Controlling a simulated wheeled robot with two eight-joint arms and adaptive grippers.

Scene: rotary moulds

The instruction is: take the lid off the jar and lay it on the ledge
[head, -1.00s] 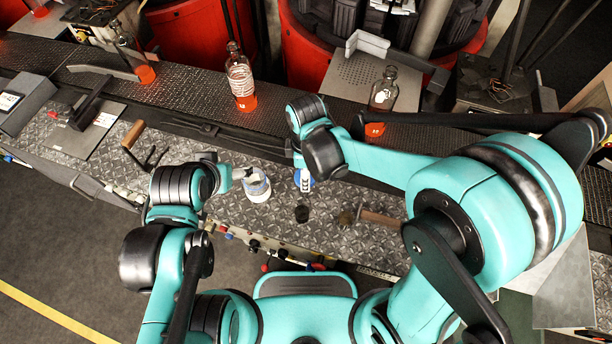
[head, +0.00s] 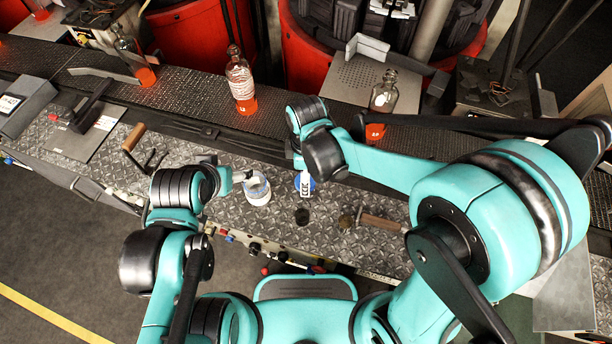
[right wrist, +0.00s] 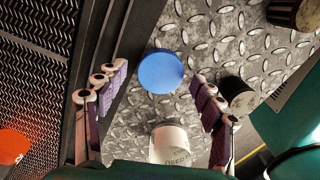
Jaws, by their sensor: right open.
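A white jar (head: 257,190) stands on the diamond-plate ledge (head: 235,213); its label shows in the right wrist view (right wrist: 170,145). A round blue lid (right wrist: 160,72) appears flat on the ledge, apart from the jar. In the head view the blue lid (head: 297,181) is partly covered by a white piece, likely of my right gripper. My right gripper (right wrist: 158,90) is open above the ledge, with the lid showing between its spread fingers and nothing gripped. My left gripper (head: 240,177) is at the jar's left side; its fingers are too hidden to judge.
A dark small pot (head: 302,216) and a hammer-like tool (head: 382,222) sit right of the jar. A wooden-handled tool (head: 134,137) lies to the left. Bottles with orange bases, such as this one (head: 240,80), stand on the belt behind. Bare ledge lies in front of the jar.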

